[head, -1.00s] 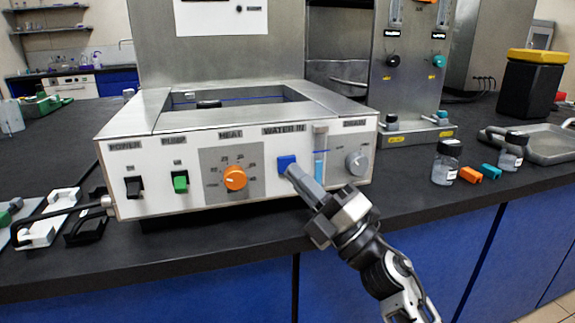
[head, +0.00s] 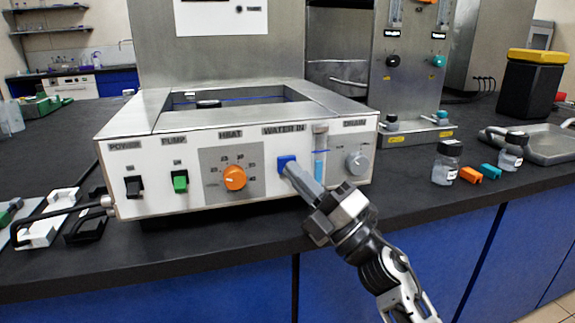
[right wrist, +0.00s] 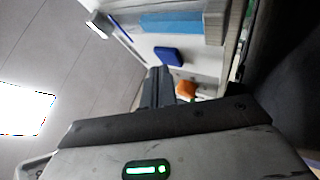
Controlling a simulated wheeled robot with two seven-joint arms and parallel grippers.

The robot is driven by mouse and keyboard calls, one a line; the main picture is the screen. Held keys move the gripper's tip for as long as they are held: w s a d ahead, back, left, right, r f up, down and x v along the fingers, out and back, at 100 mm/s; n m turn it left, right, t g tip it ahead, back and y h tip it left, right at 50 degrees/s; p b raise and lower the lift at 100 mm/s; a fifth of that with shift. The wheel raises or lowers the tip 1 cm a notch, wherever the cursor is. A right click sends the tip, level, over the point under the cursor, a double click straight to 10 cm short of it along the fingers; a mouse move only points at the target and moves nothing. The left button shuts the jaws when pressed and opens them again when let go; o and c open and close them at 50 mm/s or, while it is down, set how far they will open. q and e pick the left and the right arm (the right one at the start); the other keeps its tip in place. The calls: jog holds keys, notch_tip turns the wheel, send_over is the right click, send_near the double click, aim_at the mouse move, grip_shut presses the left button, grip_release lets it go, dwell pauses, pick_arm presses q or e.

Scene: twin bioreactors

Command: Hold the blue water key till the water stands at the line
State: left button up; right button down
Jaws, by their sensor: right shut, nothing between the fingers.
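The blue water key (head: 286,163) is on the front panel under WATER IN; it also shows in the right wrist view (right wrist: 168,56). My right gripper (head: 294,170) is shut and empty, its fingertips (right wrist: 160,70) at the key's lower right edge and apparently against it. Whether the key is pressed in cannot be told. Right of the key is the upright gauge tube (head: 320,168), with light blue water in it. The dark blue line (head: 321,151) crosses the tube. The water top stands slightly below the line. My left gripper is not in view.
The panel also carries the orange heat knob (head: 235,178), the green pump switch (head: 180,182), the black power switch (head: 133,187) and the grey drain knob (head: 356,162). Jars (head: 446,163) and small clips stand on the bench at right.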

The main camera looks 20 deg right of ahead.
jog(key=shift+w, duration=0.4)
dwell(1.5)
jog(key=shift+s, duration=0.15)
dwell(5.0)
jog(key=shift+s, duration=0.7)
